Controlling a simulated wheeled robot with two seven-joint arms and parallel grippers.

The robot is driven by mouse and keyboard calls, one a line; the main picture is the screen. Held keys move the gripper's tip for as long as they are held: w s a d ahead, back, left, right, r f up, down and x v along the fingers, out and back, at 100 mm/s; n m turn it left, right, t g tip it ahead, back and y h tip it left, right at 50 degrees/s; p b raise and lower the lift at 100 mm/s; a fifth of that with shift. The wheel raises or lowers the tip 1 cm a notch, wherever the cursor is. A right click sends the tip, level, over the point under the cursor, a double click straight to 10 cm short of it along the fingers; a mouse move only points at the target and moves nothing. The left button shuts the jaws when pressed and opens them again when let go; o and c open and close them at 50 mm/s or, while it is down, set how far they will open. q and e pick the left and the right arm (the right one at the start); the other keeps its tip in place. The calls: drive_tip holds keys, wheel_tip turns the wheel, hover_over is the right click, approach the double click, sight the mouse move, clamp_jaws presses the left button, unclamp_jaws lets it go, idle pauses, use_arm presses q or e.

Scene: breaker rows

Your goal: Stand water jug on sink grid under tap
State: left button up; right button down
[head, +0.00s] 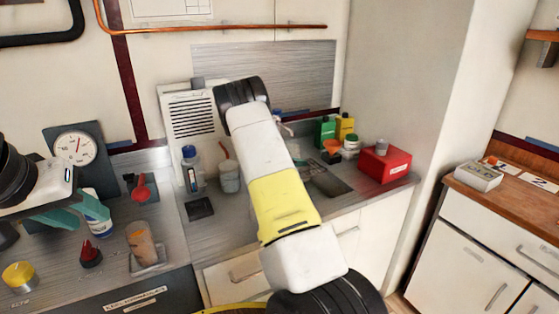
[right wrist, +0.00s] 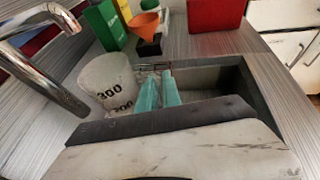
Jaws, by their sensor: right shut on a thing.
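A pale water jug (right wrist: 107,80) with dark "300" and "200" marks is in the right wrist view, at the left end of the sink (right wrist: 210,82). My right gripper (right wrist: 160,88) is shut at the jug's right side, apparently on its handle, which I cannot see clearly. The jug looks nearly upright; whether its base touches anything is hidden. The chrome tap (right wrist: 40,60) curves in from the left, its spout end near the jug's upper left. The sink grid is not clearly visible. In the head view my right arm hides the jug and right gripper. My left gripper (head: 75,210) is over the left counter.
A red box (head: 385,164), a green container (head: 324,133) and an orange funnel (head: 332,146) stand behind and right of the sink. A white pot (head: 229,177) and a blue-capped bottle (head: 191,170) stand left of my right arm.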

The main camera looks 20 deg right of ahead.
drive_tip(key=shift+f, duration=0.1)
drive_tip(key=c, duration=1.5)
unclamp_jaws()
drive_tip(key=shift+c, duration=0.2)
drive_tip(key=v, duration=1.1)
drive_tip(key=s+a+r+m+g+y, duration=0.1)
drive_tip(key=s+a+r+m+y, duration=0.15)
drive_tip(key=s+r+m, duration=0.4)
drive_tip(key=s+a+r+m+g+y, duration=0.1)
drive_tip(key=s+a+r+m+y, duration=0.2)
drive_tip(key=s, duration=0.6)
drive_tip(key=s+a+r+m+t+y, duration=0.2)
drive_tip(key=s+a+r+m+y, duration=0.3)
drive_tip(key=s, duration=0.5)
drive_tip(key=s+a+r+m+t+y, duration=0.2)
drive_tip(key=s+a+r+m+y, duration=0.2)
drive_tip(key=s+a, duration=0.6)
drive_tip(key=shift+s+r+m+y, duration=0.35)
drive_tip(key=shift+s+r+m, duration=0.2)
drive_tip(key=shift+m, duration=0.5)
